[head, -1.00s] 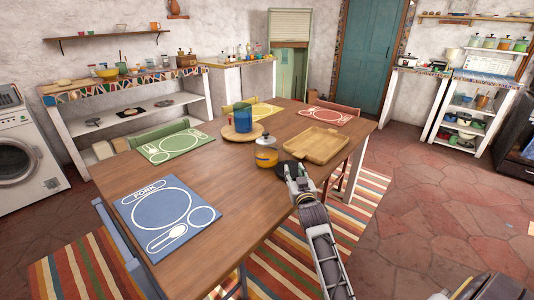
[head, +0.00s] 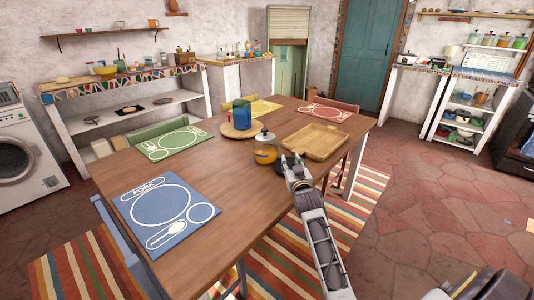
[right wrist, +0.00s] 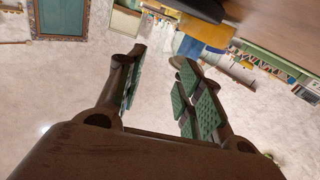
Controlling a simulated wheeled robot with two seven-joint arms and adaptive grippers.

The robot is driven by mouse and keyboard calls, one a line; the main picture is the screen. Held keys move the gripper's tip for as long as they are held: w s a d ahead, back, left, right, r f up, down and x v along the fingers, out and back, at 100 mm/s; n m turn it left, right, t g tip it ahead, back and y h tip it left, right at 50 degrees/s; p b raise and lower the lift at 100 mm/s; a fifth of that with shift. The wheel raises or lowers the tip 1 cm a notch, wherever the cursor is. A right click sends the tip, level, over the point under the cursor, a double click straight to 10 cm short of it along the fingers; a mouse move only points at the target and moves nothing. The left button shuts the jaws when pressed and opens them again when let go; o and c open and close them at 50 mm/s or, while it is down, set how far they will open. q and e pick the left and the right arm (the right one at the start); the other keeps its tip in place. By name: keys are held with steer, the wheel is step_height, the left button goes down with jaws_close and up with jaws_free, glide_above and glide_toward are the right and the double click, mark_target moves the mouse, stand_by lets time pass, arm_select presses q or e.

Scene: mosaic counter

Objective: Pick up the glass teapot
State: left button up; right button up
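An orange-yellow part, probably the teapot (right wrist: 208,32), shows at the top of that upside-down view, beyond the fingers. My left gripper is not in view.
A wooden tray (head: 296,148) lies right behind my right gripper. A blue pitcher (head: 241,115) stands on a round board behind the teapot. A blue placemat (head: 188,196) and a green placemat (head: 158,153) lie to the left.

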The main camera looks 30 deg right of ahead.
steer(key=shift+b+x, duration=0.35)
steer(key=shift+x, duration=1.85)
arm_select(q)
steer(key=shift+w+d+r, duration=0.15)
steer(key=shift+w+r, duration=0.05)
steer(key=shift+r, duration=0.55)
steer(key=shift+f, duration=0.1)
arm_select(e)
steer(key=shift+w+d, duration=0.1)
